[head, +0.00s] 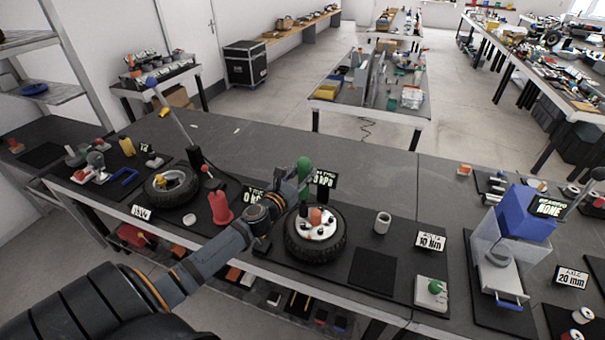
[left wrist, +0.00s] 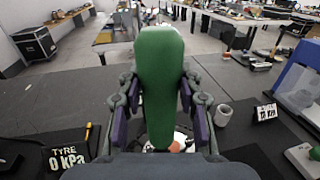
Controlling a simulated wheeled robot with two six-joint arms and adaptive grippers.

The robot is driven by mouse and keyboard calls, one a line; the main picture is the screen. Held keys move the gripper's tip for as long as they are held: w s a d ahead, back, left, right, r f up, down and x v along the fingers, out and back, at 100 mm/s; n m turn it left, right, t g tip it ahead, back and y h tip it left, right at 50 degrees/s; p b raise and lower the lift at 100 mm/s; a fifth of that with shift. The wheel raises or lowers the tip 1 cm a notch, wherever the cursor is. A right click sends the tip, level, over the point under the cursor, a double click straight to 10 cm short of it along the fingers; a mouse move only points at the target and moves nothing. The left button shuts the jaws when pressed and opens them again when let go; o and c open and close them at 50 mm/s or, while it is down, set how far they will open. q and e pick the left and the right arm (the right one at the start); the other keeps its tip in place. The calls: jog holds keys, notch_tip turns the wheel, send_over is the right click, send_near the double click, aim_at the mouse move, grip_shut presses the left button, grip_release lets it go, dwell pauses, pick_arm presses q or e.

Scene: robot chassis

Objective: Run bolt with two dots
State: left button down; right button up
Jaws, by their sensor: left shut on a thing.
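My left gripper (head: 300,188) is shut on a green-handled tool (head: 304,170) and holds it upright above a wheel (head: 315,254). In the left wrist view the green handle (left wrist: 160,85) stands between the two fingers and hides most of what is beyond. The wheel has a black tyre and a white hub with several dark bolts (head: 301,227) and an orange-red centre cap (head: 316,215). The tool's lower end is hidden, so I cannot tell whether it touches a bolt. Dots on the bolts are too small to make out. My right gripper is not in view.
A grey cup-like cylinder (head: 382,222) and a 10 Nm sign (head: 430,242) stand right of the wheel. A second wheel (head: 172,187) and a red jack-like piece (head: 220,207) are at left. A blue-and-white press (head: 512,240) stands at right.

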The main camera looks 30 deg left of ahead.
pick_arm(q)
jog(key=shift+r, duration=0.15)
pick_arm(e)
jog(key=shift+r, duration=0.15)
pick_arm(q)
jog(key=shift+s+f+b, duration=0.2)
jog(key=shift+f+b, duration=0.3)
jog(key=shift+f, duration=0.1)
notch_tip(320, 180, down, 4)
jog(key=b, duration=0.4)
jog(key=shift+w+f, duration=0.1)
jog(key=shift+f, duration=0.15)
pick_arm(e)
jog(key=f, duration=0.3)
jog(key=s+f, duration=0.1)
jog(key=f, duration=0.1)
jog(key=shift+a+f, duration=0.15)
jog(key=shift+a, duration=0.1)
pick_arm(q)
jog(key=shift+f, duration=0.4)
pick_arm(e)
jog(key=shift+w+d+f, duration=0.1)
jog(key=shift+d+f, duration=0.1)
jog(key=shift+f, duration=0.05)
